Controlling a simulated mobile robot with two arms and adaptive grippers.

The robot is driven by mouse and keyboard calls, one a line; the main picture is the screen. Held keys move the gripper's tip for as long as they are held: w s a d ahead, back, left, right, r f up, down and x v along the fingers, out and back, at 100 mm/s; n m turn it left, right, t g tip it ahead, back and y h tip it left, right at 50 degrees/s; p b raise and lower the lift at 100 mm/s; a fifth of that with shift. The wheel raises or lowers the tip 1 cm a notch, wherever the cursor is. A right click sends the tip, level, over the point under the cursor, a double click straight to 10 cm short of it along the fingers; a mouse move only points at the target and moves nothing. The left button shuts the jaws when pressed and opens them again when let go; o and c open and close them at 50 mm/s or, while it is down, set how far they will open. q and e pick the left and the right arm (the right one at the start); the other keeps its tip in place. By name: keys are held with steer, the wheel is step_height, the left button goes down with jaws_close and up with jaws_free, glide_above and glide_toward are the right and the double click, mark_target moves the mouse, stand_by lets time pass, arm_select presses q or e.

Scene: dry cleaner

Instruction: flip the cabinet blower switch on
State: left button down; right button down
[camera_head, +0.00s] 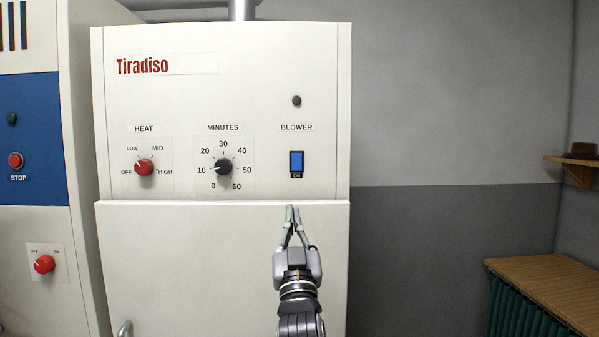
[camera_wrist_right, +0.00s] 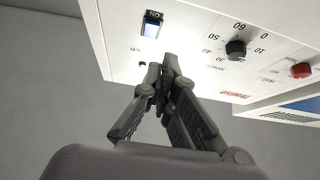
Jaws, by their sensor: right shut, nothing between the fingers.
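The blower switch (camera_head: 296,162) is a blue rocker in a black frame under the BLOWER label on the white Tiradiso cabinet (camera_head: 200,110). ON is printed at its lower end. The lamp (camera_head: 296,100) above it is dark. In the right wrist view, turned upside down, the switch (camera_wrist_right: 151,28) shows at upper left. My right gripper (camera_head: 292,208) is shut and empty, fingers pointing up, with its tips below the switch in the picture. The fingertips (camera_wrist_right: 164,68) also show in the right wrist view, apart from the switch. My left gripper is not in view.
A red heat knob (camera_head: 145,166) and a black minutes knob (camera_head: 223,167) sit left of the switch. Another machine with a red stop button (camera_head: 15,160) stands at left. A wooden counter (camera_head: 550,283) is at right. The space right of the cabinet looks open.

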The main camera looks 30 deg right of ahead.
steer(key=s+r, duration=0.1)
steer(key=s+r+m+h, duration=0.1)
steer(key=shift+d+r, duration=0.3)
steer(key=shift+d, duration=0.05)
steer(key=p, duration=0.6)
glide_toward(299, 156)
step_height(299, 156, up, 4)
steer(key=shift+w+d+f+p, duration=0.2)
steer(key=shift+w+d, duration=0.1)
steer(key=shift+w, duration=0.25)
steer(key=shift+w+d+f+p, duration=0.1)
steer(key=shift+w+d+f, duration=0.2)
steer(key=shift+w, duration=0.25)
steer(key=shift+w+d+f+p, duration=0.15)
steer(key=shift+w+d, duration=0.2)
steer(key=shift+w, duration=0.2)
